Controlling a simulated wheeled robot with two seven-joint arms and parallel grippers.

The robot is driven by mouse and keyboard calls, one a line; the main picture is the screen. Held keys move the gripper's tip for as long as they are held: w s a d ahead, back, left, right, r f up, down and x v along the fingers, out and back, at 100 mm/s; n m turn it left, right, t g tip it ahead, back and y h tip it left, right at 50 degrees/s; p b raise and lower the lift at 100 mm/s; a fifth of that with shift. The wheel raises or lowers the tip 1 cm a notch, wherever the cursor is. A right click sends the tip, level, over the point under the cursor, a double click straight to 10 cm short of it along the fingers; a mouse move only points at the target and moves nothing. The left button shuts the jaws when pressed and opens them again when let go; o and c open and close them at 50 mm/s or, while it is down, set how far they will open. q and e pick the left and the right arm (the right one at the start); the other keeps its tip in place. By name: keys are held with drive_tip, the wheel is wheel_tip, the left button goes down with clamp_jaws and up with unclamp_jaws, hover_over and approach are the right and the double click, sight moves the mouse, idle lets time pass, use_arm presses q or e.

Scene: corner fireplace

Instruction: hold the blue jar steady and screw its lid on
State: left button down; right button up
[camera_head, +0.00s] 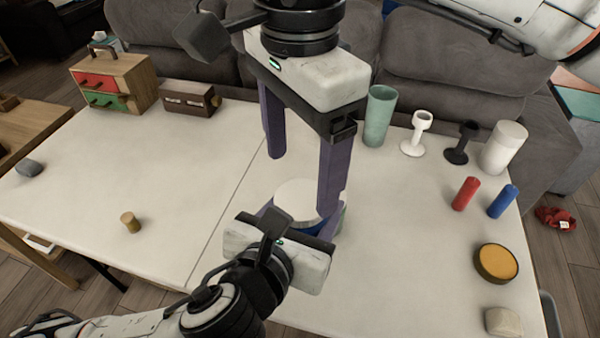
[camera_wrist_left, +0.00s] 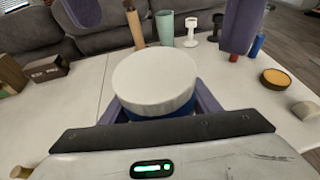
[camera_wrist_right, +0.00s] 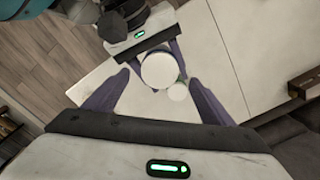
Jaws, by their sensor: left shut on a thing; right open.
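The blue jar (camera_head: 316,229) stands upright on the white table, mostly hidden by my grippers. The wide white lid (camera_head: 296,196) rests on its top and looks level; I cannot tell whether its thread is engaged. The lid also shows in the left wrist view (camera_wrist_left: 154,82), with a blue strip of jar below it, and in the right wrist view (camera_wrist_right: 158,70). My left gripper (camera_head: 298,217) is shut on the jar from the near side, below the lid. My right gripper (camera_head: 303,184) is open above, pointing down, its purple fingers apart on either side of the lid, not gripping it.
A green cup (camera_head: 378,115), a white stand (camera_head: 418,135), a dark stand (camera_head: 461,143) and a white cylinder (camera_head: 503,147) stand back right. Red (camera_head: 466,193) and blue (camera_head: 503,201) cylinders and a yellow-topped dish (camera_head: 497,263) are right. The left table is mostly clear.

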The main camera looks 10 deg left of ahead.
sight(302, 198)
drive_tip(key=shift+c, duration=0.4)
wheel_tip(302, 198, up, 3)
drive_tip(key=n, duration=0.3)
drive_tip(key=shift+d+n, duration=0.1)
drive_tip(key=shift+n, duration=0.3)
drive_tip(key=shift+w+f, duration=0.1)
drive_tip(key=shift+f, duration=3.85)
drive_tip(key=shift+c, duration=0.4)
drive_tip(key=c, duration=1)
drive_tip(key=shift+m, duration=1.7)
